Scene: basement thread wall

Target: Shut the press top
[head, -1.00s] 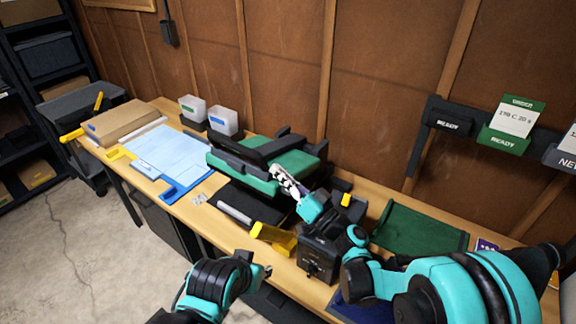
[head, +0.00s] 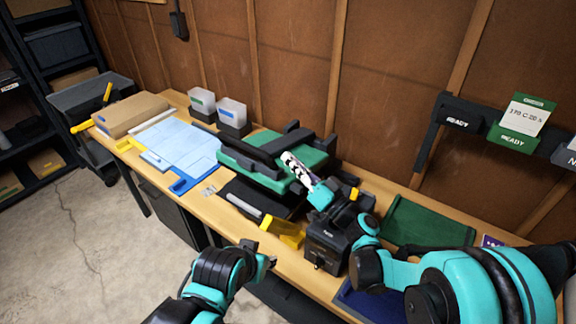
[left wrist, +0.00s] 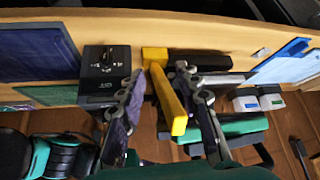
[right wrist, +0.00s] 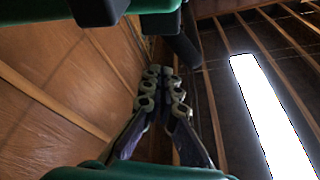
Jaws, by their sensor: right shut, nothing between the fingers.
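The press (head: 315,158), green and black, stands on the bench against the wall. Its green top lies over a green lower part with a black bar across its front; my right arm hides part of its front, so I cannot tell if the top is fully down. My right gripper (head: 285,157) is shut and empty, its fingertips at the front of the press. In the right wrist view its fingers (right wrist: 162,75) are together under green and black parts at the upper edge. My left gripper (head: 270,260) is in front of the bench, with its fingers (left wrist: 163,85) apart.
A yellow piece (head: 283,232) and a black box (head: 326,246) stand on the bench before the press. Blue sheets (head: 180,145), a cardboard package (head: 135,115) and two white bins (head: 232,112) lie left. A green tray (head: 430,222) is right.

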